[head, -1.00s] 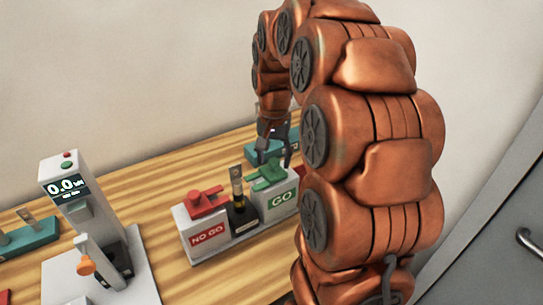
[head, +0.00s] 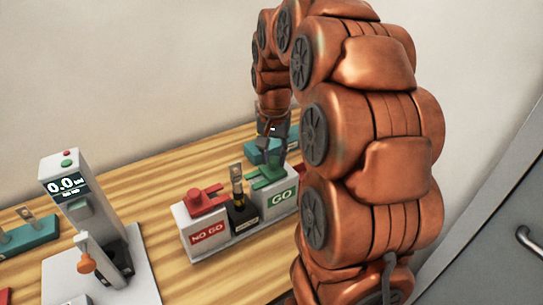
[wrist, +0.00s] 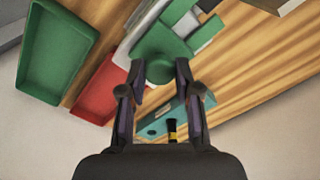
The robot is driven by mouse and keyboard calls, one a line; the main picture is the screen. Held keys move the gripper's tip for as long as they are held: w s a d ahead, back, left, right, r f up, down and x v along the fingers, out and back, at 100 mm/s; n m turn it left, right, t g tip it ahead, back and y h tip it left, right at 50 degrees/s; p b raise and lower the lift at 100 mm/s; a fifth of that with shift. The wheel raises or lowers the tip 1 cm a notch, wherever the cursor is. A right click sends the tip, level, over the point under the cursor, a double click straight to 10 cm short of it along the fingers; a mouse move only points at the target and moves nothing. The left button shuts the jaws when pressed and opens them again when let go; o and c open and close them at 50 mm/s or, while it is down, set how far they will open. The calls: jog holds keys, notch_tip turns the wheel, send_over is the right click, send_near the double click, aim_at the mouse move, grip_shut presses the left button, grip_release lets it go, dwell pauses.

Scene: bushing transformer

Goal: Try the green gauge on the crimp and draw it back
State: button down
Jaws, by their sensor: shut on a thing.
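The green gauge (head: 268,174) sits on the white block marked GO (head: 280,198). My gripper (wrist: 160,74) is shut on the gauge's round green knob in the wrist view, with one finger on each side. In the head view, my gripper comes down on the gauge from above, its fingertips partly hidden. The crimp piece (head: 237,182), a metal lug with a dark and yellowish sleeve, stands upright in a black holder (head: 243,217) just left of the GO block. The gauge looks apart from the crimp.
A red gauge (head: 205,201) sits on the NO GO block (head: 208,236). A tester with a display (head: 67,186) stands at left, with a teal rack (head: 28,234) beyond. Another teal rack (head: 262,150) is behind my gripper. Green (wrist: 60,52) and red (wrist: 103,95) trays show in the wrist view.

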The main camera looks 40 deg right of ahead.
jog(key=shift+w+a+f+b, duration=0.1)
jog(key=shift+a+f+b, duration=0.05)
jog(key=shift+a+b, duration=0.65)
jog(key=shift+a, duration=0.2)
jog(key=shift+r, duration=0.2)
jog(key=c, duration=0.8)
grip_release()
